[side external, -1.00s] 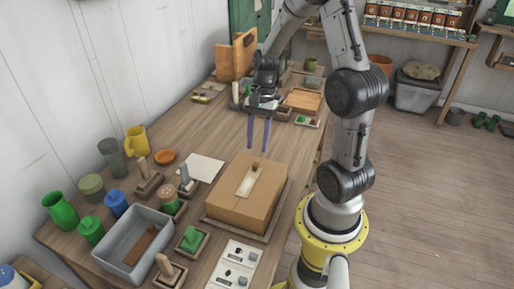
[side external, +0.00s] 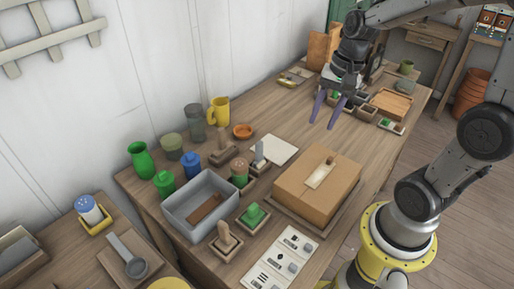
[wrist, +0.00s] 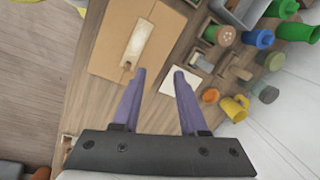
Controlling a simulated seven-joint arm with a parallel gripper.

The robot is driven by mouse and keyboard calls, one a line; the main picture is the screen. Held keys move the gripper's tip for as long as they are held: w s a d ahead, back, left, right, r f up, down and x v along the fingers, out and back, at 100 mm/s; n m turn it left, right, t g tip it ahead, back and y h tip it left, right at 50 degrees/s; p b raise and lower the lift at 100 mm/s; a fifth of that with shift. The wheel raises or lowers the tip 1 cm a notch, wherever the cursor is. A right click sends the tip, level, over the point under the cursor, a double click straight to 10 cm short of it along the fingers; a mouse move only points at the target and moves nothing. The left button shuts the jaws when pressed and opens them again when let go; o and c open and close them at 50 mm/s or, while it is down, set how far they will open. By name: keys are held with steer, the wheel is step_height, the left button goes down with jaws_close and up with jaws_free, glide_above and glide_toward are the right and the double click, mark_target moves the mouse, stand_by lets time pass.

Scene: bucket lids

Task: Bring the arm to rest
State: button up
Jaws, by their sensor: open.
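My gripper (side external: 322,124) is open and empty. Its two purple fingers point down above the wooden table (side external: 290,118), beyond the cardboard box in the side view. In the wrist view my gripper (wrist: 160,72) shows both fingers apart with nothing between them. The brown box (side external: 316,190) stands on the table with a pale strip (side external: 321,173) on its top. The box also shows in the wrist view (wrist: 165,35), ahead of the fingers and apart from them.
A grey bin (side external: 200,205) holds a brown block. Green and blue pots, a yellow jug (side external: 219,112) and an orange dish (side external: 242,131) stand along the wall side. A white sheet (side external: 274,149) lies flat. Small trays and a wooden board (side external: 390,104) lie at the far end.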

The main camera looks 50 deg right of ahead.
steer(key=s+a+r+n+t+h, duration=0.1)
steer(key=s+a+r+n+t, duration=0.3)
steer(key=s+n, duration=0.6)
step_height(320, 180, up, 2)
steer(key=a+n, duration=0.3)
steer(key=shift+h, duration=0.3)
